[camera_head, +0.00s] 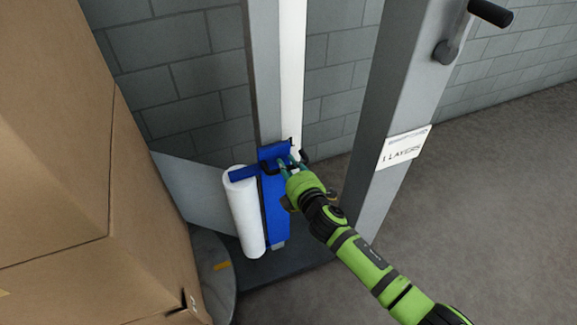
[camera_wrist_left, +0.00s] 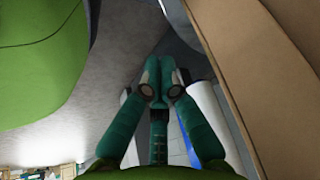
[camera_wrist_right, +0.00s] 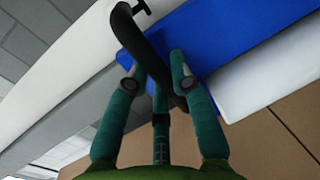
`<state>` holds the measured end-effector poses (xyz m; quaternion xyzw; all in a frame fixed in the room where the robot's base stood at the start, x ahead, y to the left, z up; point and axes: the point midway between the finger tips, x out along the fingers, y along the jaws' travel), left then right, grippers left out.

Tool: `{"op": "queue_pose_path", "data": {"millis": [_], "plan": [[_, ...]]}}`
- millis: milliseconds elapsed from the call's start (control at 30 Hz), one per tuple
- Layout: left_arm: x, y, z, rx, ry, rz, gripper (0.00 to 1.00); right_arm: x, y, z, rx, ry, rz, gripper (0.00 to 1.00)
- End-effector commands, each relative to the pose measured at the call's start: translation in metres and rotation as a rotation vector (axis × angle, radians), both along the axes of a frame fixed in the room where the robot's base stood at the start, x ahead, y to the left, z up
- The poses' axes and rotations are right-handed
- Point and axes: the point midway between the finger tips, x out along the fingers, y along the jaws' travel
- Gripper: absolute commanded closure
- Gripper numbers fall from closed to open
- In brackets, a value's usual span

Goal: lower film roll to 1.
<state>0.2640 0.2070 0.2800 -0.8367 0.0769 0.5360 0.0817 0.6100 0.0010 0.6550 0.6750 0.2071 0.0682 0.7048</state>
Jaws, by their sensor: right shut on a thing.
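The white film roll (camera_head: 245,212) stands upright on a blue carriage (camera_head: 275,212), low on the grey mast with a white strip (camera_head: 291,75). The roll's lower end is just above the dark base. My right gripper (camera_head: 287,166) is at the carriage's upper part, shut on a black curved handle (camera_wrist_right: 158,60), which passes between its fingers in the right wrist view (camera_wrist_right: 152,62). My left gripper (camera_wrist_left: 164,68) shows only in the left wrist view; its fingertips are together with nothing visible between them. The roll also shows there (camera_wrist_left: 205,105).
Large cardboard boxes (camera_head: 60,130) fill the left side, close to the roll. A second grey post (camera_head: 395,90) bears a "1 LAYERS" sign (camera_head: 403,148) and a black-handled crank (camera_head: 475,25). A block wall stands behind. Open floor (camera_head: 480,230) lies at right.

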Motion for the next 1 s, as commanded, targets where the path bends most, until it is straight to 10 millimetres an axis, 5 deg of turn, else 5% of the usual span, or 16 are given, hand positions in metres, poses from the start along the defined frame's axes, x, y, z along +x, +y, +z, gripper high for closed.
{"op": "queue_pose_path", "data": {"millis": [200, 233, 300, 767, 1000], "plan": [[0.0, 0.0, 0.0, 0.0, 0.001, 0.001, 1.0, -0.001, -0.002, -0.006, -0.006, 0.011, -0.003, 1.0], [0.0, 0.0, 0.0, 0.0, 0.001, 0.001, 1.0, -0.002, -0.002, -0.007, -0.006, 0.011, -0.003, 0.69], [0.0, 0.0, -0.001, 0.0, 0.001, 0.001, 1.0, -0.002, -0.002, -0.007, -0.007, 0.012, -0.003, 0.51], [0.0, -0.001, 0.0, -0.001, -0.001, 0.0, 1.0, -0.006, -0.003, -0.004, -0.003, 0.007, -0.001, 0.51], [0.0, -0.001, 0.0, -0.001, 0.0, 0.0, 1.0, -0.038, -0.016, 0.003, -0.004, 0.008, 0.0, 0.51]]}}
